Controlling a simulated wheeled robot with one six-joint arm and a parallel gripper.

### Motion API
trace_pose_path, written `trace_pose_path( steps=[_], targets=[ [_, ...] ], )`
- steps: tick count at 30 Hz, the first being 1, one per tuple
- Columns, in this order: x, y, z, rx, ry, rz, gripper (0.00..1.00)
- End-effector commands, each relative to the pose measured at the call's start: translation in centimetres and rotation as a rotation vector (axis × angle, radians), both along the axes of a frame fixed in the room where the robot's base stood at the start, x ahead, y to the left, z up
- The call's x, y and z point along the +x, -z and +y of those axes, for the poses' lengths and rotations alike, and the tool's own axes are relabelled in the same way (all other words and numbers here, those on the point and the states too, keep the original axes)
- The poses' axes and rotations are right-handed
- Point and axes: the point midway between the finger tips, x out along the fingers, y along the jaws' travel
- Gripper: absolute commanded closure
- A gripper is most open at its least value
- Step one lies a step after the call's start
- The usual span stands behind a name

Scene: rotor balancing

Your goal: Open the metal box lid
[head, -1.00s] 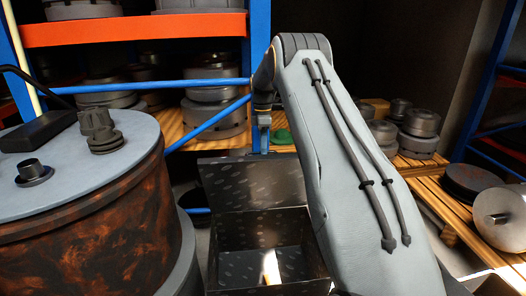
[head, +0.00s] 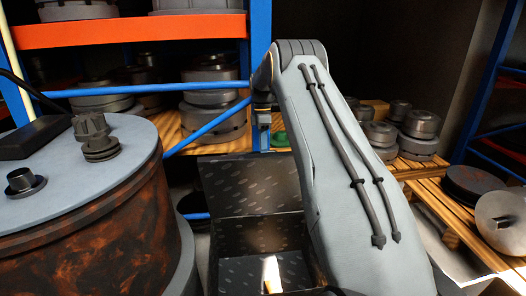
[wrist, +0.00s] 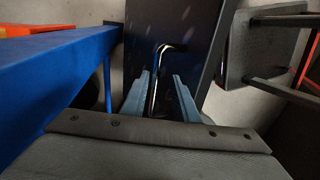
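The metal box (head: 222,250) is dark and patterned and stands low in the middle of the head view. Its lid (head: 245,185) is raised at the back, leaned up, and the inside of the box shows. In the wrist view the dark panel (wrist: 182,28), likely the lid, carries a bent shiny metal handle (wrist: 157,75). My gripper (wrist: 161,76) has its two blue-grey fingers apart, with the handle between them. Contact between handle and fingers cannot be made out. In the head view my arm runs past the box's right side and the fingers cannot be made out.
A large rusty drum (head: 95,235) with fittings on its grey top stands at left. A blue-framed shelf (head: 259,60) with metal rotors is behind the box. A wooden pallet (head: 430,190) with round parts is at right. A bright patch lies inside the box.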

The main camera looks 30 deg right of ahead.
Motion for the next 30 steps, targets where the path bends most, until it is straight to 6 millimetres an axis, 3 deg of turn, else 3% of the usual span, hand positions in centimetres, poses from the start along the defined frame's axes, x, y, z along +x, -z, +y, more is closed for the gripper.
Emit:
trace_pose_path(
  steps=[8, 21, 30],
  targets=[
    [0.1, -0.8, -0.3, -0.002, 0.002, 0.001, 0.72],
    [1.3, -6.9, -0.6, -0.001, 0.001, -0.001, 0.72],
    [1.4, -7.7, -0.6, 0.000, 0.001, 0.000, 0.72]
  ],
)
